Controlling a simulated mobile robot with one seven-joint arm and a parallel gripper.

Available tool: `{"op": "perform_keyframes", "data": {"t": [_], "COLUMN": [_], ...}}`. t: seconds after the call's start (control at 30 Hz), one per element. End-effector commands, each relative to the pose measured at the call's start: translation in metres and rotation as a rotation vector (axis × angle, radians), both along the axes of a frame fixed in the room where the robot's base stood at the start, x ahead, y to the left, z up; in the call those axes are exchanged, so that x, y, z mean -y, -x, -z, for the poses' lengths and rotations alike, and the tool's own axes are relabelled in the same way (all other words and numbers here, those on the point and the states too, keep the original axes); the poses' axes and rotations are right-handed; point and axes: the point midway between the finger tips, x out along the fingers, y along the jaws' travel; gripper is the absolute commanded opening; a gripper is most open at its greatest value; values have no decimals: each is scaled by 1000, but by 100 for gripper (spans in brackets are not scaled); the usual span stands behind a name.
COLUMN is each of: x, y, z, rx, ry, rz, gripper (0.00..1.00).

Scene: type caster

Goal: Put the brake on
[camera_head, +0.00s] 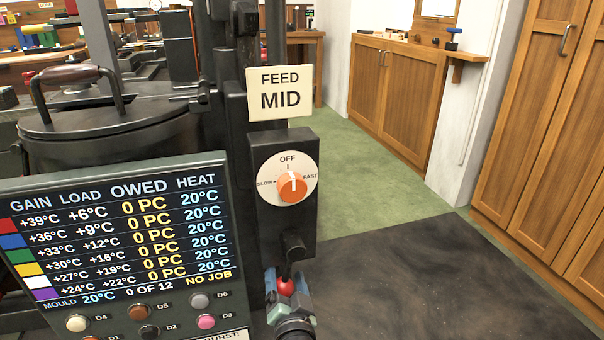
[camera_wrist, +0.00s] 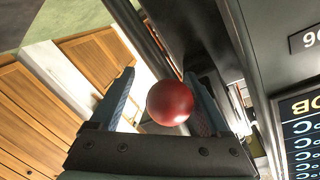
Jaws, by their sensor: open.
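A red ball knob (camera_head: 285,287) sits at the lower end of the dark control post, below the dial box. It looks like a lever's end, but its shaft is mostly hidden and no brake label is readable. My gripper (camera_head: 288,296) is at the knob, with a blue-grey finger on each side. In the wrist view the red ball (camera_wrist: 170,103) lies between the two fingers of my gripper (camera_wrist: 160,78), nearer the right finger. The fingers are apart. Whether the right one touches the ball cannot be told.
An orange dial (camera_head: 292,187) marked OFF, SLOW and FAST is above the knob, under a FEED MID sign (camera_head: 280,93). A display panel (camera_head: 120,245) with coloured buttons stands close on the left. A dark mat (camera_head: 430,290) and green floor lie open to the right.

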Motion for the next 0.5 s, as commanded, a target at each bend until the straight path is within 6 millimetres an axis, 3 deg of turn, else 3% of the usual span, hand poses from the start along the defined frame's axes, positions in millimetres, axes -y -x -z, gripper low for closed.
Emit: {"op": "perform_keyframes", "data": {"t": [0.13,0.47,0.5], "x": [20,58,59], "y": [-6,-18,-9], "z": [5,-5,-10], "rx": [50,159,157], "ry": [130,475,485], "rz": [9,11,9], "gripper": [81,81,81]}}
